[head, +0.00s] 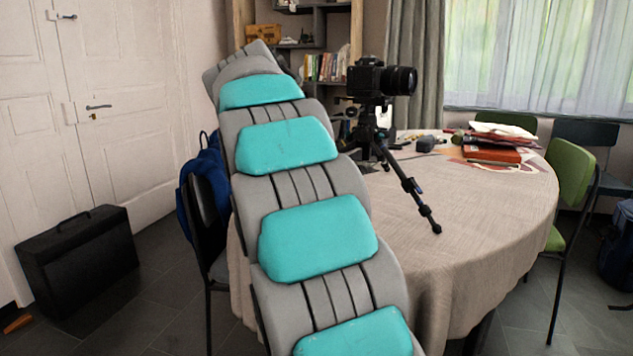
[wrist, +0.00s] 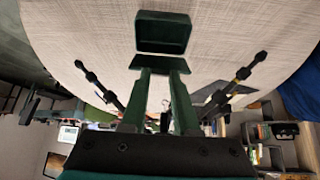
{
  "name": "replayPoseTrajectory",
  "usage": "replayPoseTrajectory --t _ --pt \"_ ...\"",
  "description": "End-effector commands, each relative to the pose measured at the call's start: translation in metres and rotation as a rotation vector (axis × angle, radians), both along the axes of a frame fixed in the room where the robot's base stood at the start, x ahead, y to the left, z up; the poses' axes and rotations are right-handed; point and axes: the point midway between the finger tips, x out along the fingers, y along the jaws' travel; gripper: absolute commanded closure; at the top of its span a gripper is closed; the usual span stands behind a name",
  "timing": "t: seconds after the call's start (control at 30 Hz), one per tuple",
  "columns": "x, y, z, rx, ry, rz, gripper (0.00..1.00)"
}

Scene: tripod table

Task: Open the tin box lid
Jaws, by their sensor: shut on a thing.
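The tin box (wrist: 163,33) is dark green and shows at the top middle of the wrist view, on the pale tablecloth. One rectangular part shows a rim and a dark recessed inside facing the camera. A second dark green edge lies just below it, at my fingertips. I cannot tell for sure which part is the lid and which the body. My gripper (wrist: 161,74) has its two long fingers reaching up to this lower edge and is shut on the tin box. In the head view the box and gripper are hidden behind my arm.
A black camera (head: 382,79) on a tripod (head: 411,187) stands on the round table (head: 480,235), close to my arm. Tripod legs (wrist: 238,80) flank my gripper in the wrist view. Red books (head: 492,154) lie at the back right. The table's front right is clear.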

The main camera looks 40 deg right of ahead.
Motion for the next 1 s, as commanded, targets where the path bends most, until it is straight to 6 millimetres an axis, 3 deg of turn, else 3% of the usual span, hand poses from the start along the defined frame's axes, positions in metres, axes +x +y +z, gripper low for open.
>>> replayPoseTrajectory --t 0.57,0.6,0.87,1.0 --pt "0.0001 0.0 0.0 0.0 0.0 0.0 1.0" --pt "0.0001 0.0001 0.0001 0.0 0.0 0.0 0.69" --pt "0.0001 0.0 0.0 0.0 0.0 0.0 0.4" --pt "0.0001 0.0 0.0 0.0 0.0 0.0 0.4"
